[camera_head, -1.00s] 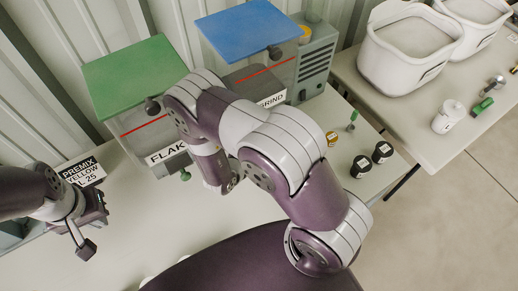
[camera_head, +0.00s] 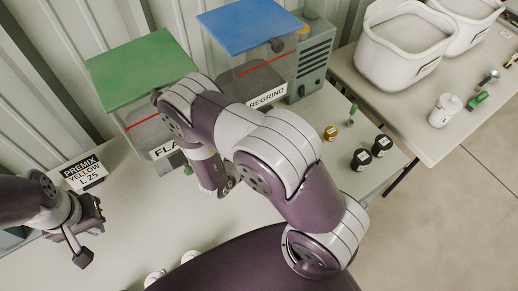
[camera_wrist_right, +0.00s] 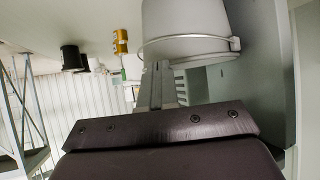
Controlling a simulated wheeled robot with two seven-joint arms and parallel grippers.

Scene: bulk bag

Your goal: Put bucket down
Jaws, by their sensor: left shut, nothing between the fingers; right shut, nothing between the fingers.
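A pale grey bucket (camera_wrist_right: 187,22) with a thin metal wire handle shows at the top of the right wrist view, whose picture is upside down. The bucket appears to stand upright on the table. My right gripper (camera_wrist_right: 155,85) is shut and empty, its fingers close beside the bucket's rim and handle. Whether they touch it I cannot tell. In the head view the bucket is not visible; my right arm covers much of the middle. My left gripper (camera_head: 82,257) is shut and empty above the table's left part.
Bins with a green lid (camera_head: 140,72) and a blue lid (camera_head: 248,25) stand along the wall. Black jars (camera_head: 381,145) and a yellow jar (camera_head: 331,132) stand on the table's right. White tubs (camera_head: 400,60) stand on another table.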

